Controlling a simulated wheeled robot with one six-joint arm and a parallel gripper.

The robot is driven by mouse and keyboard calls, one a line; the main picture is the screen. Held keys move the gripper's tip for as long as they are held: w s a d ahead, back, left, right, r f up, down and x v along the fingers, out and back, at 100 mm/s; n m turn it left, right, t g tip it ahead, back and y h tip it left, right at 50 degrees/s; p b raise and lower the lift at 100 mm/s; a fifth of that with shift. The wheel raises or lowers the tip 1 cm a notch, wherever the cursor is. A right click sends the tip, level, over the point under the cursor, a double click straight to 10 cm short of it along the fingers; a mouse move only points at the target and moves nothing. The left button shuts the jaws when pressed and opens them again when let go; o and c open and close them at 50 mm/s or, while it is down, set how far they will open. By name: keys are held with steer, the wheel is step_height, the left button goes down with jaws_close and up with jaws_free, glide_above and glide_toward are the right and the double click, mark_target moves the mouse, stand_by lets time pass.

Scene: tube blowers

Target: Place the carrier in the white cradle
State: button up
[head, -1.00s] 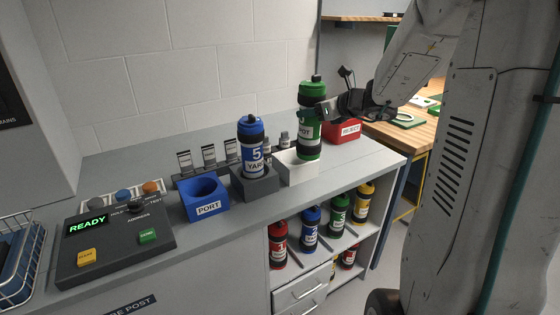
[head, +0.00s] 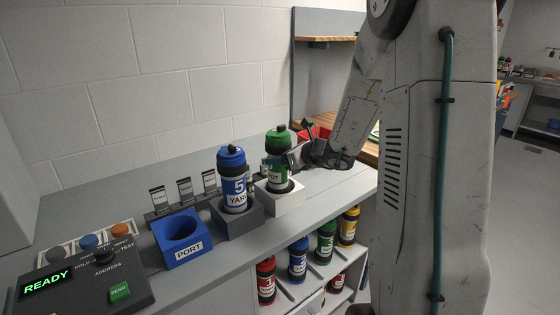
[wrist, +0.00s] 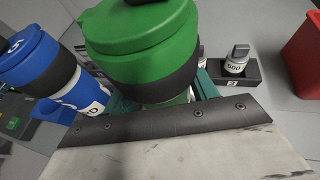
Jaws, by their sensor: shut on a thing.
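The green carrier (head: 278,160) has a green cap and black bands. It stands upright with its lower end inside the white cradle (head: 283,202) in the head view; I cannot tell whether it rests on the bottom. My gripper (head: 292,160) is shut on the green carrier from the right. In the wrist view the green carrier (wrist: 145,50) fills the top middle, and the gripper fingers are mostly hidden behind it. A blue carrier (head: 233,180) marked 5 stands in the dark grey cradle (head: 237,220) just left of the white one.
A blue PORT holder (head: 182,240) stands empty to the left. A control panel (head: 75,280) reading READY is at lower left. The red bin (head: 318,132) is behind my gripper. More carriers fill the shelf below.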

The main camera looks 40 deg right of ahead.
steer(key=shift+f, duration=0.55)
steer(key=o, duration=1.5)
steer(key=shift+c, duration=0.2)
